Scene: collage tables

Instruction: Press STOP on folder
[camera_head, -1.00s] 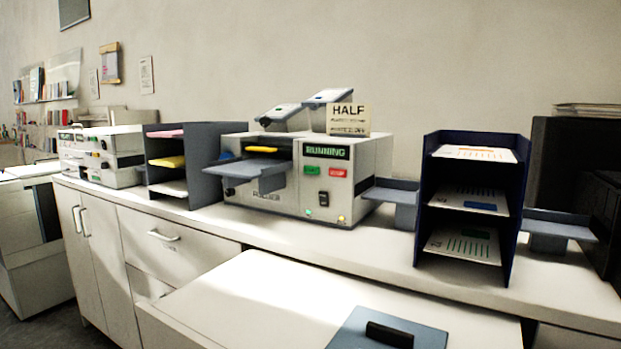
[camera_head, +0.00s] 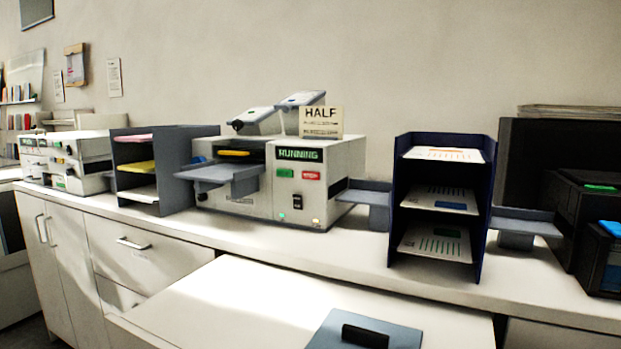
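The folder (camera_head: 255,203) is a light grey machine on the counter near the middle of the head view. Its green display (camera_head: 299,155) reads RUNNING. Below the display are a green button (camera_head: 284,173) and, to its right, a red button (camera_head: 310,176), whose lettering is too small to read clearly. A black switch (camera_head: 297,201) and small green and amber lights sit lower on the front panel. My gripper is not in view.
A grey tray (camera_head: 226,172) juts from the folder's front left. A grey sorter (camera_head: 177,150) stands left of it, a navy sorter (camera_head: 396,220) right. A white surface (camera_head: 215,300) with a blue-grey plate (camera_head: 390,333) lies in front. Dark boxes (camera_head: 580,205) stand far right.

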